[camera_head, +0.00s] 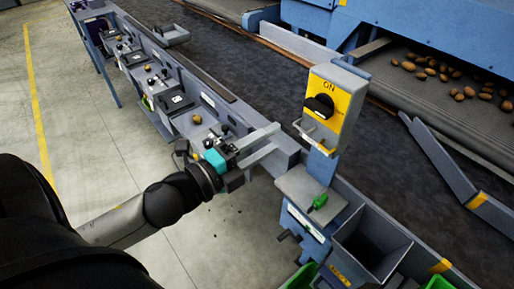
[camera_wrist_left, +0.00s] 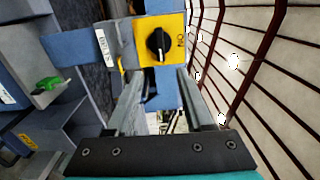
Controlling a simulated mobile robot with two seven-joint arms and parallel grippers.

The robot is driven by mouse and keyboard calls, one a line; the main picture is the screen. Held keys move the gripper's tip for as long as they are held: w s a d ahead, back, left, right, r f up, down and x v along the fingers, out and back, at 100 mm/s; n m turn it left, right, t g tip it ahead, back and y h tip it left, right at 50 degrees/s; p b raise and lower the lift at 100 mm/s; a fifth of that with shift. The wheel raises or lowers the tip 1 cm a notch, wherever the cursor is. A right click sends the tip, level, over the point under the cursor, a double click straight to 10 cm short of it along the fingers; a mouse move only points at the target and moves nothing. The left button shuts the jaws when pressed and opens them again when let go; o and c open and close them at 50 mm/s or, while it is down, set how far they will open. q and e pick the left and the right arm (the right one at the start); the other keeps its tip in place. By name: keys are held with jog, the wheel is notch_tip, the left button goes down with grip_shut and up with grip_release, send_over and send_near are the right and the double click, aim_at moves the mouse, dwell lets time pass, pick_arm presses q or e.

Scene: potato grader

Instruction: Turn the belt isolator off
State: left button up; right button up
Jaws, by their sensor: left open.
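The belt isolator is a grey box with a yellow face (camera_head: 345,101) on a post, marked ON at its top in the head view. Its black rotary knob (camera_head: 319,106) sits on that face; a second small mark beside it is too small to read. In the left wrist view the knob (camera_wrist_left: 158,44) shows straight ahead, with ON at its right. My left gripper (camera_head: 275,138) is open and empty, below and left of the isolator in the head view. In the left wrist view its fingers (camera_wrist_left: 160,76) stand apart, short of the knob. My right gripper is not in view.
A green-handled part (camera_head: 319,201) and a grey hopper (camera_head: 372,246) stand below. The dark belt (camera_head: 240,62) runs behind; potatoes (camera_head: 458,97) lie at the upper right. Open floor (camera_head: 110,150) is at left.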

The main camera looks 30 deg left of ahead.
pick_arm(q)
jog(key=shift+v, duration=1.1)
jog(key=shift+f, duration=0.1)
jog(key=s+a+f+n+g+y+b, duration=0.2)
jog(key=a+f+n+b, duration=0.15)
jog(key=f, duration=0.95)
jog(key=s+a+f+n+g+y+b, duration=0.1)
jog(key=a+f+n+g+y+b, duration=0.2)
jog(key=f, duration=1)
jog(key=s+a+f+n+g+y+b, duration=0.1)
jog(key=s+a+f+n+y, duration=0.3)
jog(key=f, duration=0.9)
jog(key=s+d+f+n+g+h+b, duration=0.1)
jog(key=s+d+f+n+g+b, duration=0.3)
jog(key=s+f, duration=0.8)
jog(key=s+d+f+n+g+h+b, duration=0.1)
jog(key=s+d+f+n+g+b, duration=0.3)
jog(key=s+f, duration=0.7)
jog(key=d+f+n+g, duration=0.1)
jog(key=d+f+g, duration=0.1)
jog(key=f, duration=0.5)
jog(key=shift+s+d+h, duration=0.35)
jog(key=shift+d+h, duration=0.05)
jog(key=shift+d, duration=0.3)
